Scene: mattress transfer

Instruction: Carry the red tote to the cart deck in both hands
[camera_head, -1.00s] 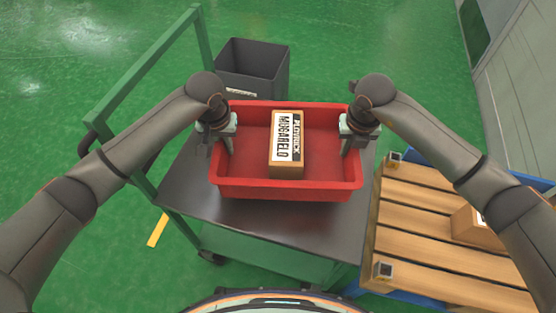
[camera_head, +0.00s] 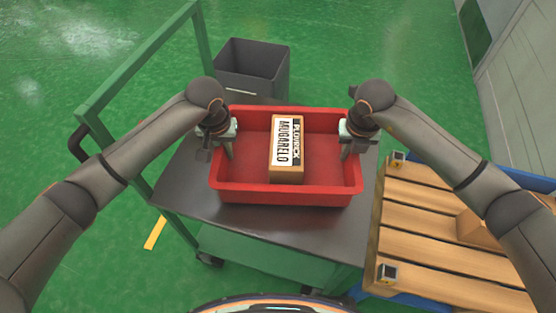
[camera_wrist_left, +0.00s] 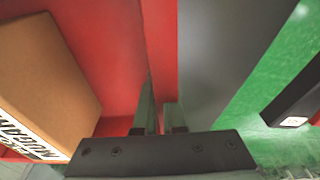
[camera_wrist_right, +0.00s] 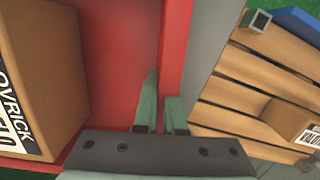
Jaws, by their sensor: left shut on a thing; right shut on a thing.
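The red tote (camera_head: 285,195) is over the dark deck of the green cart (camera_head: 190,190). Whether it touches the deck I cannot tell. A brown carton with a white label (camera_head: 287,150) lies inside it. My left gripper (camera_head: 226,150) is shut on the tote's left wall, and the wall shows between its fingers in the left wrist view (camera_wrist_left: 162,115). My right gripper (camera_head: 347,150) is shut on the tote's right wall, likewise in the right wrist view (camera_wrist_right: 162,112). The tote looks level.
A dark grey open bin (camera_head: 252,70) stands behind the cart. The cart's green handle frame (camera_head: 140,70) rises at left. A wooden pallet (camera_head: 425,235) with a small carton (camera_head: 478,230) and corner blocks is close at right. Bare deck shows in front of the tote.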

